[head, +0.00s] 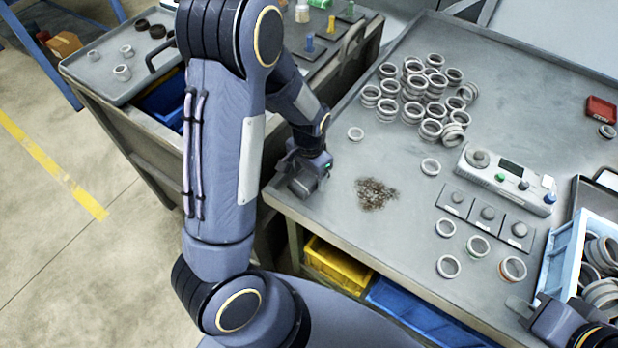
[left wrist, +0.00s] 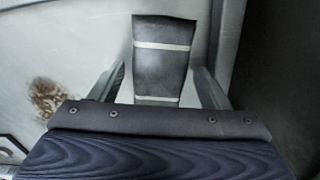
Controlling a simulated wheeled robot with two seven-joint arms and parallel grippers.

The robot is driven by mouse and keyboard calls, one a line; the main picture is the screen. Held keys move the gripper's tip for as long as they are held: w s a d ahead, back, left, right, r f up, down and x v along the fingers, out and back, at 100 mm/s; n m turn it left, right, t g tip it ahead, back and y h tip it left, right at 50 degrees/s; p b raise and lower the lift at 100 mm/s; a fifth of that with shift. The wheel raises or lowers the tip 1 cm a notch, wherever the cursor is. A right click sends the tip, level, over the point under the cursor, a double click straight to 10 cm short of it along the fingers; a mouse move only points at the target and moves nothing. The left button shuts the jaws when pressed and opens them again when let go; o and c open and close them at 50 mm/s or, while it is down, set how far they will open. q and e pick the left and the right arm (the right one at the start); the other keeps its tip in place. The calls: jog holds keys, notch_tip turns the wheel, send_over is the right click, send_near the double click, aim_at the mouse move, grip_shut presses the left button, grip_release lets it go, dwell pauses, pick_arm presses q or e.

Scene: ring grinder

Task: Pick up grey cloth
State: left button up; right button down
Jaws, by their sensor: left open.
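The grey cloth (left wrist: 165,72) shows in the left wrist view as a dark grey strip with two pale stripes. It lies between the two fingers of my open left gripper, and its near end is hidden behind the gripper body. I cannot tell whether the fingers touch it. In the head view my left gripper (head: 304,184) is low over the left edge of the grey table (head: 335,212), and I cannot make out the cloth there. My right gripper (head: 522,308) is at the lower right, partly cut off; its finger opening is unclear.
A pile of brown shavings (head: 375,193) lies right of my left gripper. Many metal rings (head: 415,88) are heaped further back. A control box (head: 507,178) and a blue crate of rings (head: 558,262) stand at the right. A side cart (head: 115,88) is at the left.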

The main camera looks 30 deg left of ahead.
aim_at(309, 176)
pick_arm(q)
jog(key=c, duration=0.7)
jog(key=shift+c, duration=0.2)
jog(key=shift+r, duration=0.5)
notch_tip(309, 176, up, 2)
jog(key=shift+r+p, duration=0.15)
jog(key=shift+p, duration=0.15)
jog(key=s+r+p, duration=0.1)
jog(key=s+r, duration=0.4)
jog(key=s, duration=0.2)
jog(key=s+a+r+p, duration=0.1)
jog(key=s+r, duration=0.3)
jog(key=s, duration=0.3)
jog(key=shift+r, duration=0.35)
